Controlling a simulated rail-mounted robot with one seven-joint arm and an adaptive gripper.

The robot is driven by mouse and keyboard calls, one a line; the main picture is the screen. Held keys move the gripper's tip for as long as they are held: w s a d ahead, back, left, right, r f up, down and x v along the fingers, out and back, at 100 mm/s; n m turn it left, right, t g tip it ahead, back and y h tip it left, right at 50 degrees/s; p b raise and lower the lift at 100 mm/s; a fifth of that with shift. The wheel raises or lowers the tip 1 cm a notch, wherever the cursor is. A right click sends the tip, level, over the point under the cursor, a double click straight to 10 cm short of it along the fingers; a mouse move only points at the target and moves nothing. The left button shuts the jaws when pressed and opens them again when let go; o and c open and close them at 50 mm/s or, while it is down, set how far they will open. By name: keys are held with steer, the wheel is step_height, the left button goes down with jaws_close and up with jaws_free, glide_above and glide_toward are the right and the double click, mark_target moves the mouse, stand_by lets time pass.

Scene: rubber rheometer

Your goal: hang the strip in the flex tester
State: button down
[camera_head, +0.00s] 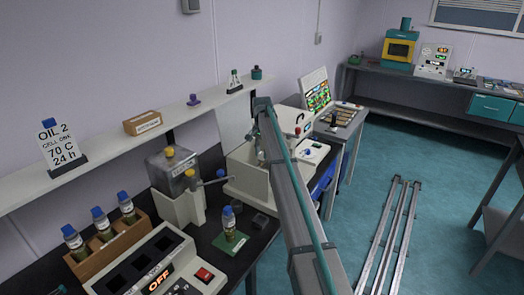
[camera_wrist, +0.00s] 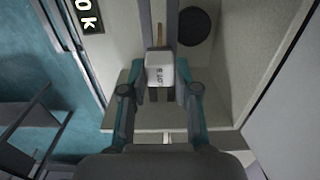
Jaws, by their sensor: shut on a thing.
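A narrow tan strip (camera_wrist: 158,32) shows just beyond this piece, between two grey uprights. I cannot tell whether the strip touches the machine. A pale machine housing (camera_wrist: 228,95) with a round dark disc (camera_wrist: 194,26) lies around and behind the fingers. In the head view the pale open housing (camera_head: 246,176) stands on the bench, partly hidden by my arm, which also hides the held piece.
Left of the housing stand a clear-topped device (camera_head: 176,170) with levers and a blue-capped bottle (camera_head: 229,223) on a green pad. A shelf (camera_head: 105,150) runs above the bench along the wall. Floor rails (camera_head: 388,235) lie to the right, with open floor around them.

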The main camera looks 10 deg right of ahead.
steer(key=shift+f, duration=0.65)
steer(key=c, duration=0.8)
jaws_free()
steer(key=shift+o, duration=0.2)
steer(key=shift+r+p, duration=1.25)
steer(key=shift+r, duration=1.75)
